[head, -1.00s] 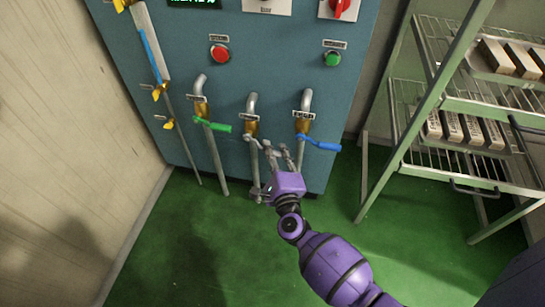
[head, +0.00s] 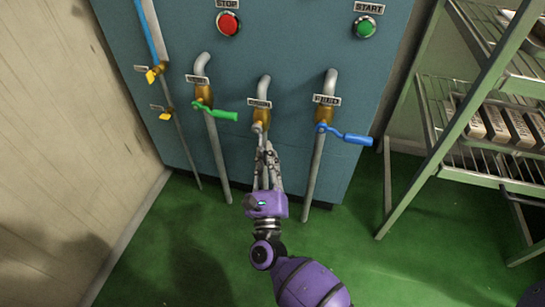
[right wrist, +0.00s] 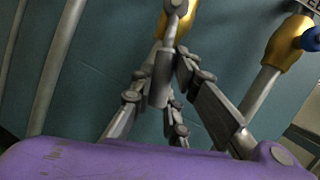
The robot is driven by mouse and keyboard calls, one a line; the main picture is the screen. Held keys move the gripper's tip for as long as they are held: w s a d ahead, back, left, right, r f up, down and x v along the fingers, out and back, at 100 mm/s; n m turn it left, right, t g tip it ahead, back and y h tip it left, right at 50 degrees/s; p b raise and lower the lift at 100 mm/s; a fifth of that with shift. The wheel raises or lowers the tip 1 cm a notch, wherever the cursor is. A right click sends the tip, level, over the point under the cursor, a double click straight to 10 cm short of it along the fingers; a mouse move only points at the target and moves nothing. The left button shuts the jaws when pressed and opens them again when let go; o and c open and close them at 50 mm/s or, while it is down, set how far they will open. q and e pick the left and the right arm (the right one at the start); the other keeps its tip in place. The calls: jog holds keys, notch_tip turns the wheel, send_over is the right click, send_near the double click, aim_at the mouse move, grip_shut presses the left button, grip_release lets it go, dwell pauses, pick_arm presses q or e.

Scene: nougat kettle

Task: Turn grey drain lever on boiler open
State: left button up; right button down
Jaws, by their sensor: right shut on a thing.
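The grey drain lever (head: 258,130) is on the middle brass valve (head: 261,115) of the blue boiler (head: 290,60). In the right wrist view the lever (right wrist: 163,78) hangs down from its brass valve between my fingers. My right gripper (head: 267,158) is shut on the lever just below the valve. It also shows in the right wrist view (right wrist: 163,92), with fingers on both sides of the lever. The fingers hide the lever's lower end and part of the drain pipe in the head view.
A green lever (head: 222,114) is on the left valve and a blue lever (head: 345,135) on the right one, close beside my right gripper. Red stop (head: 228,23) and green start (head: 364,27) buttons sit above. A metal rack (head: 440,172) with bars stands at the right.

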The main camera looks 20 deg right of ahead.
jog(key=shift+w+a+f+m, duration=0.15)
jog(key=shift+w+a+m, duration=0.1)
jog(key=shift+a+m, duration=0.35)
jog(key=shift+w+a+m+h, duration=0.15)
jog(key=shift+m+h, duration=0.25)
jog(key=shift+m, duration=0.2)
jog(key=c, duration=1.7)
grip_release()
